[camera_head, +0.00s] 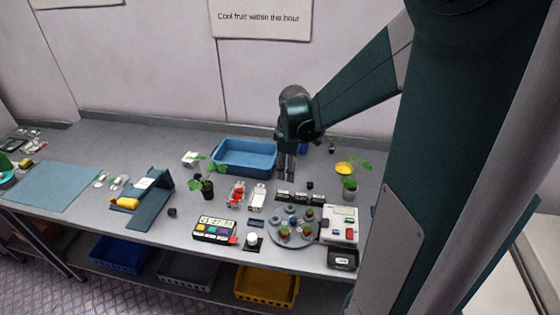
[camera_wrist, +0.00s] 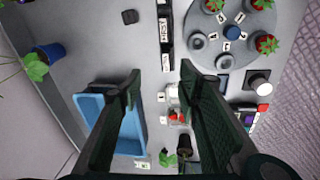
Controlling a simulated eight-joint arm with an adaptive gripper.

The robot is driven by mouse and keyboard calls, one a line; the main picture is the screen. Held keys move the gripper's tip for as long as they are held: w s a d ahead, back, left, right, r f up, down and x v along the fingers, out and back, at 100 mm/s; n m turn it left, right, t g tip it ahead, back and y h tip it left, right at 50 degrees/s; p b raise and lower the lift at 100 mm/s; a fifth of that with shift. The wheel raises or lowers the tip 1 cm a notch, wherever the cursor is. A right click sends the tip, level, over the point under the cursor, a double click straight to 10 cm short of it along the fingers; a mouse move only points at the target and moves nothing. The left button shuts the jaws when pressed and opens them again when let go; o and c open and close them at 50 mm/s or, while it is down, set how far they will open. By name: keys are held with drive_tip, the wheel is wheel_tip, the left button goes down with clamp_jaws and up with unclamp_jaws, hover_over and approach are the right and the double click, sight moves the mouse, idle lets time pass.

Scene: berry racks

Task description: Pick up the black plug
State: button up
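A small black block (camera_head: 310,185), which looks like the black plug, lies on the grey table just behind the black strip with white labels. In the wrist view the black block (camera_wrist: 130,17) is near the top edge, left of the strip. Another small dark object (camera_head: 172,212) sits further left by the blue-grey stand; I cannot tell what it is. My gripper (camera_head: 285,178) points down above the table, between the blue bin and the strip. In the wrist view my gripper (camera_wrist: 160,80) is open, with nothing between its fingers. The block lies beyond the fingertips.
The black labelled strip (camera_head: 300,198) and a round grey tray (camera_head: 276,229) with small potted plants stand in front. A blue bin (camera_head: 244,157) is behind left. The table around the block is clear.

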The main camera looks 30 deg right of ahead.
sight(309, 183)
drive_tip(key=d+f+n+p, duration=0.1)
drive_tip(key=d+f, duration=0.1)
drive_tip(key=d, duration=0.1)
drive_tip(key=d+f+g+p, duration=0.1)
drive_tip(key=d+f, duration=0.1)
drive_tip(key=d, duration=0.2)
drive_tip(key=d+f+n+p, duration=0.1)
drive_tip(key=d+f, duration=0.1)
drive_tip(key=d, duration=0.1)
drive_tip(key=shift+w+d+f+n+g+y+p, duration=0.25)
drive_tip(key=shift+w+d+n+g+y+p, duration=0.05)
drive_tip(key=shift+w+d+y+p, duration=0.1)
drive_tip(key=shift+f, duration=0.15)
drive_tip(key=shift+s+f, duration=0.1)
drive_tip(key=shift+f, duration=1.1)
drive_tip(key=shift+s+d+f, duration=0.1)
drive_tip(key=shift+f, duration=2.5)
drive_tip(key=c, duration=0.8)
